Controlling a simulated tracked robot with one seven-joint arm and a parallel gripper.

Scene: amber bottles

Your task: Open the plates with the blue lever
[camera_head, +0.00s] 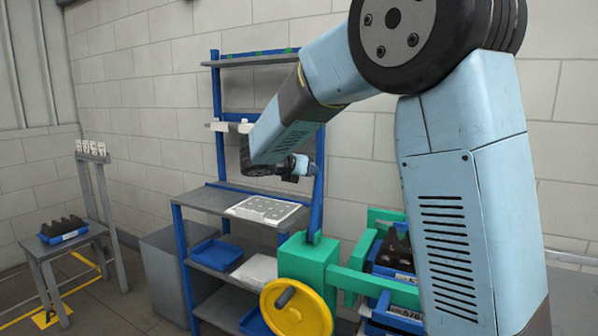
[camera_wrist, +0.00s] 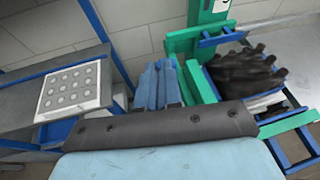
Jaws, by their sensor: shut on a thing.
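The blue lever (camera_head: 317,205) stands nearly upright on a green block (camera_head: 308,258) of the machine in the head view. My gripper (camera_head: 303,168) reaches its upper end from the left and is shut on it; the fingertips are small and partly hidden there. Green plates or arms (camera_head: 372,282) extend right from the block, beside dark bottles (camera_head: 396,246) in a blue crate. My arm hides part of them.
A yellow handwheel (camera_head: 297,308) is on the machine's front. A blue-framed shelf rack (camera_head: 215,196) stands behind, with a white holed tray (camera_head: 264,210) and a blue bin (camera_head: 217,254). At the far left, a chair (camera_head: 72,255) carries a crate of bottles (camera_head: 63,230).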

